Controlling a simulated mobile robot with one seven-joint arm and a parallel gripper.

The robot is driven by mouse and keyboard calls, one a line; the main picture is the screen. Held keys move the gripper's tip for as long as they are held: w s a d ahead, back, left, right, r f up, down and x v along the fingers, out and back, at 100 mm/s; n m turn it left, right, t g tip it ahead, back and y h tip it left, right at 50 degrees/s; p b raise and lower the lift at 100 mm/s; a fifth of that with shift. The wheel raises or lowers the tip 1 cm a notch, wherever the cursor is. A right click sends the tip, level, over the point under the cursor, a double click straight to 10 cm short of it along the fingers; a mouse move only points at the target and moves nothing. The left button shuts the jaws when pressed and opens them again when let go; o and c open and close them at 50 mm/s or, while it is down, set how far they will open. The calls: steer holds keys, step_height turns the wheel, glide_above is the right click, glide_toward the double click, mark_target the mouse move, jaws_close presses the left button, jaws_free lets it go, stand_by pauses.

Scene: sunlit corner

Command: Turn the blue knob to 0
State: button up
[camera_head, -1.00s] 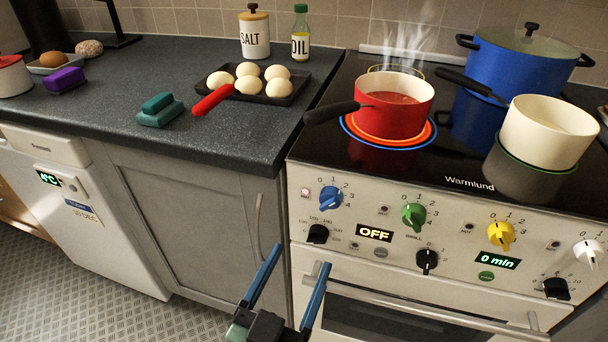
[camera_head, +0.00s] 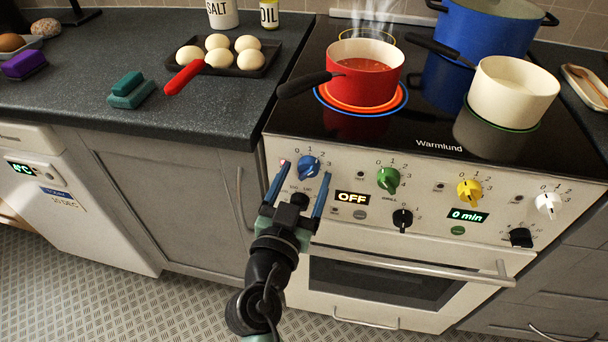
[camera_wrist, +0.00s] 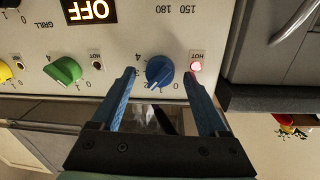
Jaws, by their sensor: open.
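The blue knob (camera_head: 309,167) is at the left end of the upper knob row on the cream stove front. In the wrist view the blue knob (camera_wrist: 159,71) lies between and beyond my fingertips, its white pointer mark turned off the 0 label. A red "HOT" lamp (camera_wrist: 196,67) glows beside it. My gripper (camera_head: 300,182) is open, with its two blue fingers either side of the knob; it also shows in the wrist view (camera_wrist: 160,82). I cannot tell whether either finger touches the knob.
A steaming red pot (camera_head: 361,75) stands on a glowing ring. Green (camera_head: 388,179), yellow (camera_head: 469,191) and white (camera_head: 548,204) knobs line the panel to the right. A black knob (camera_head: 299,200) is just below the blue one. The oven handle (camera_head: 410,262) sticks out lower down.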

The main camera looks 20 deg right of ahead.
steer(key=shift+w+d, duration=0.15)
steer(key=shift+w, duration=0.05)
steer(key=shift+c, duration=0.2)
jaws_close()
